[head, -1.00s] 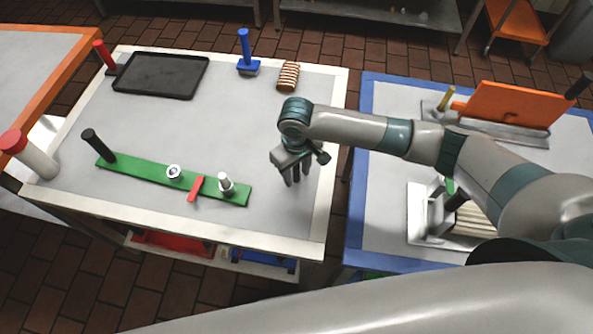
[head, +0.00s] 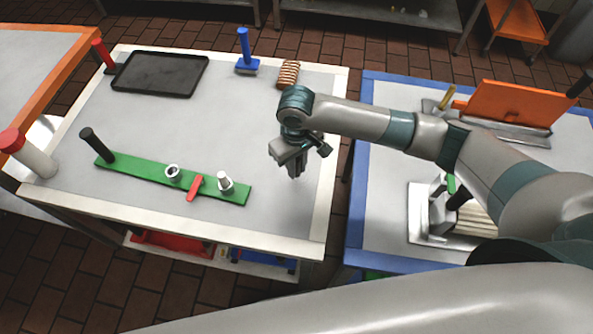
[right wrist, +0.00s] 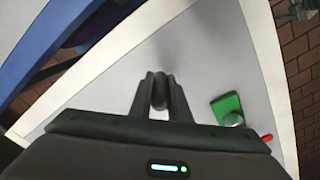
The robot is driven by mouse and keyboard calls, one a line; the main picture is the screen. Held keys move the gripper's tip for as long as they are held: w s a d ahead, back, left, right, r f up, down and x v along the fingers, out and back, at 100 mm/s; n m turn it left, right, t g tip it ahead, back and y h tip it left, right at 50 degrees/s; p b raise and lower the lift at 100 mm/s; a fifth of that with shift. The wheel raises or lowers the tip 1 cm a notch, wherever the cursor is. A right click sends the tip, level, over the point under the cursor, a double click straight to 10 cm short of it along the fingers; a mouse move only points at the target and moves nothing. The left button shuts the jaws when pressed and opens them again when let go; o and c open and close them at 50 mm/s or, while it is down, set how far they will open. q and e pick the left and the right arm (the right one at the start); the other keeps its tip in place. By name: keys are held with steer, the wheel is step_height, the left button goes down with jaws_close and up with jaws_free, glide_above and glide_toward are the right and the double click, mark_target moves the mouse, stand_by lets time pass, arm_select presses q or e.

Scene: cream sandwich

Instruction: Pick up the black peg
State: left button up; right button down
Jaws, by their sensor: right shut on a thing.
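My right gripper (head: 297,168) is above the right part of the grey table, apart from the green board. In the right wrist view its two fingers (right wrist: 160,90) are shut on a short dark peg (right wrist: 160,97), which looks like the black peg. Another black upright post (head: 97,145) stands at the left end of the green board (head: 140,172). My left gripper is not in view.
The green board also carries a white ring (head: 172,171), a red piece (head: 195,186) and a pale peg (head: 224,181). A black tray (head: 160,75), a blue-handled tool (head: 246,55) and a striped brown thing (head: 288,74) lie at the back. The table's middle is clear.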

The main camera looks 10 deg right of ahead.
steer(key=shift+r, duration=0.75)
steer(key=s+d+r+b, duration=0.2)
steer(key=s+d+r, duration=0.2)
steer(key=s+r, duration=0.3)
steer(key=s, duration=0.4)
steer(key=shift+w+d+f, duration=0.1)
